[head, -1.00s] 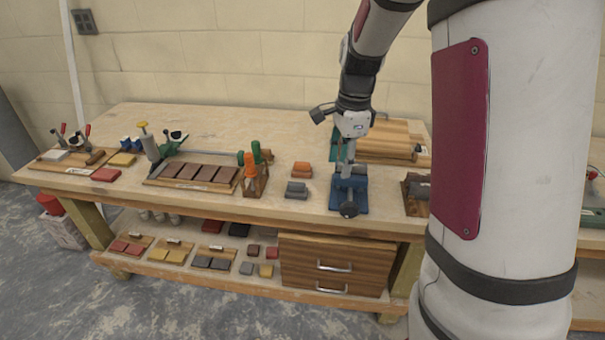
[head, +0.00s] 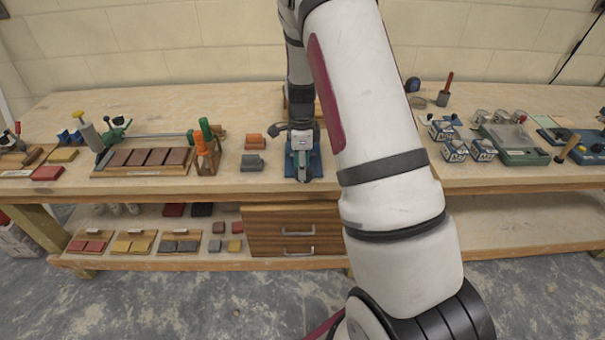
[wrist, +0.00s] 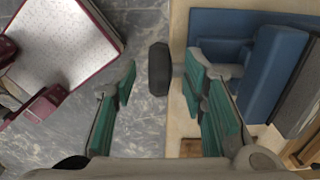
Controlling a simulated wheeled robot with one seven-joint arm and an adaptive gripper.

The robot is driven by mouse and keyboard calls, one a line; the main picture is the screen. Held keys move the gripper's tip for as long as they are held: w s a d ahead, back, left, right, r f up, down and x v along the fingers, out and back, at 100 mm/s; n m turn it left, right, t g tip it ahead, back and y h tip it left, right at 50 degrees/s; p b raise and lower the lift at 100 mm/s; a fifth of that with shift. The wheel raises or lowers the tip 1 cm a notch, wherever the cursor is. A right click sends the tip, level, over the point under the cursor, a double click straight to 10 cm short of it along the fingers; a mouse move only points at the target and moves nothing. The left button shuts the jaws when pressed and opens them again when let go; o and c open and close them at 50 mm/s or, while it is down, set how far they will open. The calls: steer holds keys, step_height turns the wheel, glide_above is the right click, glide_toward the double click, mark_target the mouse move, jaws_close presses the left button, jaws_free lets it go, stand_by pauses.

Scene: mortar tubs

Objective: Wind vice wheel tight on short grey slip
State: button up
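The blue vice (head: 317,166) stands near the bench's front edge, mostly hidden behind my arm in the head view. In the wrist view its blue body (wrist: 245,35) is at the right and its dark wheel (wrist: 158,82) juts out past the bench edge. My gripper (wrist: 160,66) is open, with one teal-padded finger on each side of the wheel; I see gaps and no clear contact. A dark grey piece (wrist: 303,92) lies at the vice's right edge; I cannot tell if it is the short grey slip. In the head view, grey blocks (head: 252,162) sit left of the vice.
Orange blocks (head: 255,141) and a rack of orange- and green-handled tools (head: 206,160) stand left of the vice. Wooden drawers (head: 280,232) are under the bench. Small tins (head: 455,151) stand to the right. Bare floor lies in front.

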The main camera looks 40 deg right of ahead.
steer(key=shift+f, duration=1.85)
jaws_close()
